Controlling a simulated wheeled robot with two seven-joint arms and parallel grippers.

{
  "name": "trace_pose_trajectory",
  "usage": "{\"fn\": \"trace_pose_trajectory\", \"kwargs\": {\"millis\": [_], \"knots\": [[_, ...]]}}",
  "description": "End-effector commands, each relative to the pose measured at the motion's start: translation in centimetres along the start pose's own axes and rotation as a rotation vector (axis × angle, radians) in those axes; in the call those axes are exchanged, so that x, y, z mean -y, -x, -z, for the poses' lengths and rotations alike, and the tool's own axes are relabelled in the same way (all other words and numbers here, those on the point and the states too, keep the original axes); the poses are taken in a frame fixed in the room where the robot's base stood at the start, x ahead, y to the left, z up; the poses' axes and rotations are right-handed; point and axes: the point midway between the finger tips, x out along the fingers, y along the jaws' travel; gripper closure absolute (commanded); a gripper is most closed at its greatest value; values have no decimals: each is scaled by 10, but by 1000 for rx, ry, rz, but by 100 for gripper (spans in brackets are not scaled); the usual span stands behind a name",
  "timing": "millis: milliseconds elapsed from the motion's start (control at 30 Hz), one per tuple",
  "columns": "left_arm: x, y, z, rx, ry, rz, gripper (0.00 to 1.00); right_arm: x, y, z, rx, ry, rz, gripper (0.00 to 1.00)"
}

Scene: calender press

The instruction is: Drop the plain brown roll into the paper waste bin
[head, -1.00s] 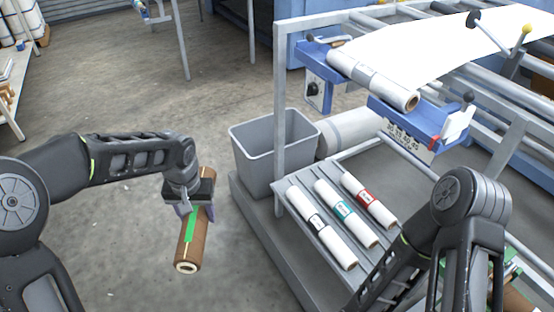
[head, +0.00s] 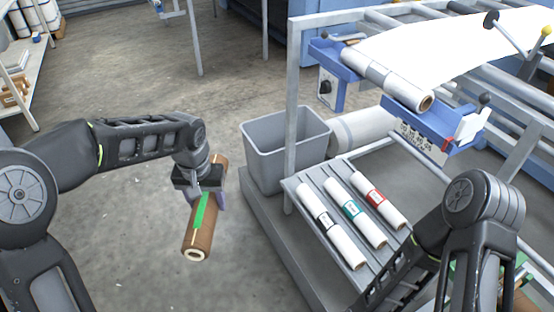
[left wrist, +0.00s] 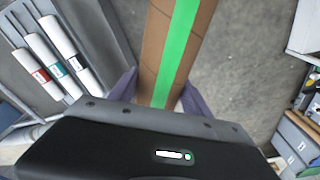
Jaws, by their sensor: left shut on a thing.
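A brown roll (head: 197,236) with a bright green stripe along it is in my left gripper (head: 206,192). The gripper is shut around its middle and holds it above the floor, tilted, its near end with a pale core towards me. The left wrist view shows the roll (left wrist: 168,50) between the fingers (left wrist: 160,97). The grey waste bin (head: 283,158) stands to the right of the roll, clearly apart from it. Its open top faces up and the visible inside looks empty. My right arm shows at the lower right, but its gripper is out of view.
A slatted rack (head: 300,189) right of the bin carries white rolls with black, teal (head: 354,211) and red bands. A grey post (head: 292,110) rises beside the bin. Behind is the press with a white roll (head: 389,78) in blue holders. Floor between roll and bin is clear.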

Motion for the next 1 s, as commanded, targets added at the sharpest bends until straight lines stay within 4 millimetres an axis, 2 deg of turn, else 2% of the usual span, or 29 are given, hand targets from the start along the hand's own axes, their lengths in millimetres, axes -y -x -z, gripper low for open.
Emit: {"fn": "trace_pose_trajectory", "kwargs": {"millis": [133, 400, 500, 600, 800, 1000], "knots": [[0, -26, -6, 4, 2, 7, 100, 0, 0, 0, 0, 0, 0, 49], [1, -114, -42, 4, 1, 10, 100, 0, 0, 0, 0, 0, 0, 49], [0, -133, -53, 2, -1, 3, 100, 0, 0, 0, 0, 0, 0, 49], [-1, -141, -58, 1, -2, -1, 100, 0, 0, 0, 0, 0, 0, 49], [0, -141, -57, -1, -1, -1, 100, 0, 0, 0, 0, 0, 0, 49], [0, -141, -57, -1, 0, -1, 100, 0, 0, 0, 0, 0, 0, 64]]}}
